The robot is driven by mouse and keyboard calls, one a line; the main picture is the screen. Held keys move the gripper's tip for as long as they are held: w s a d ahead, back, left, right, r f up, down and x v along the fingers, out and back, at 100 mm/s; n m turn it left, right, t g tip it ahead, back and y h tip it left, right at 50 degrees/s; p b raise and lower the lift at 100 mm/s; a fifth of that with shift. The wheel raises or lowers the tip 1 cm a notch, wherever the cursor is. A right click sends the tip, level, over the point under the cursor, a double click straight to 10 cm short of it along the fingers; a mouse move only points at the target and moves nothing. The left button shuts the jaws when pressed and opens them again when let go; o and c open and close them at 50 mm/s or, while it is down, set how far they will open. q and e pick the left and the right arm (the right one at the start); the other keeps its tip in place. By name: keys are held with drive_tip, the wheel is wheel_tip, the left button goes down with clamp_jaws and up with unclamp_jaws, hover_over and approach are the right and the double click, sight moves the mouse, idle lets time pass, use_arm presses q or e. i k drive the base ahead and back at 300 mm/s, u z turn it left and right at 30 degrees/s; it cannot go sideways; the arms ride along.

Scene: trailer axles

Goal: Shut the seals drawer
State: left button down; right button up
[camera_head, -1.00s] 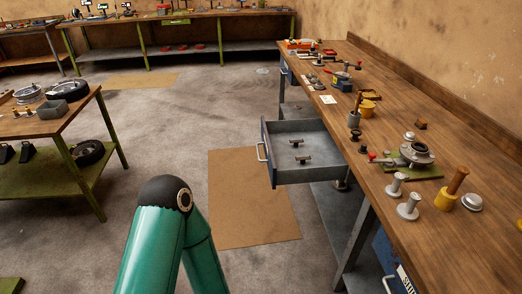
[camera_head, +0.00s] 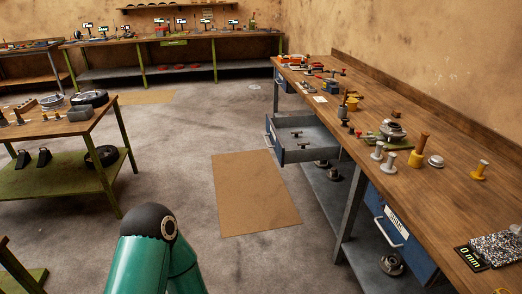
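A grey drawer (camera_head: 293,156) with a dark blue front stands pulled out to the left from under the long workbench on the right. Its pale handle (camera_head: 268,143) is on the left. Small dark parts lie inside. Its front label is turned away, so I cannot read whether it is the seals drawer. A blue drawer (camera_head: 392,248) with a white label and handle sits nearer under the same bench; its label is hard to read here. A green arm link of mine with a black joint rises at the bottom. Neither gripper is in view.
The right workbench (camera_head: 449,204) carries several metal parts, a wooden-handled tool (camera_head: 418,152) and a gauge reading 0 mm. A brown mat (camera_head: 254,196) lies on the floor left of the drawer. A green-legged table (camera_head: 62,124) stands left. Open floor lies between.

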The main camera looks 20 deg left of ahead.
sight(298, 139)
drive_tip(key=u, duration=0.05)
drive_tip(key=k, duration=0.45)
drive_tip(key=u, duration=0.4)
drive_tip(key=i, duration=2.9)
drive_tip(key=z, duration=0.05)
